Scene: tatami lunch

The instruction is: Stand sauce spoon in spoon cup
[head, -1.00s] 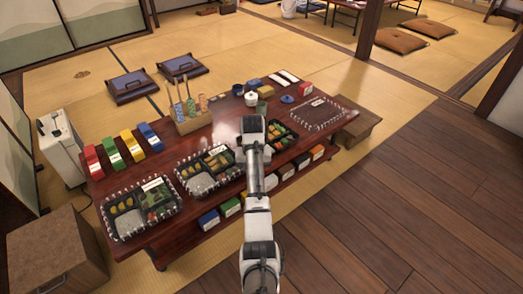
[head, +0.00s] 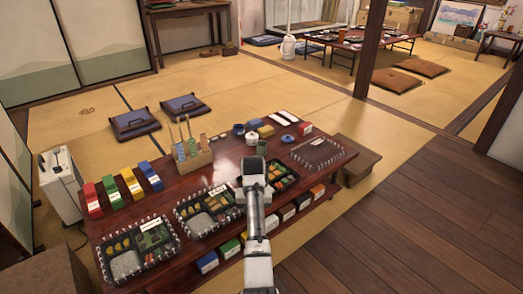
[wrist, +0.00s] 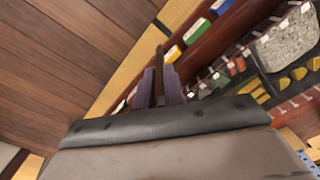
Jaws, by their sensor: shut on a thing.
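My gripper (wrist: 160,84) shows in the wrist view with its two purple-grey fingers closed around a thin brown handle, apparently the sauce spoon (wrist: 158,62). The handle sticks out past the fingertips; its other end is hidden. In the head view my arm reaches over the front of the low table, and its own links hide the gripper and spoon. Near the table's far edge stand a dark blue cup (head: 238,129), a white pot (head: 251,138) and a green cup (head: 261,148). I cannot tell which one is the spoon cup.
The low red-brown table (head: 223,166) holds black lunch trays (head: 172,238) along its front. A wooden block with upright sticks (head: 193,160) stands at its back left. Red, green, yellow and blue boxes (head: 132,182) line the left. More boxes sit below the tabletop.

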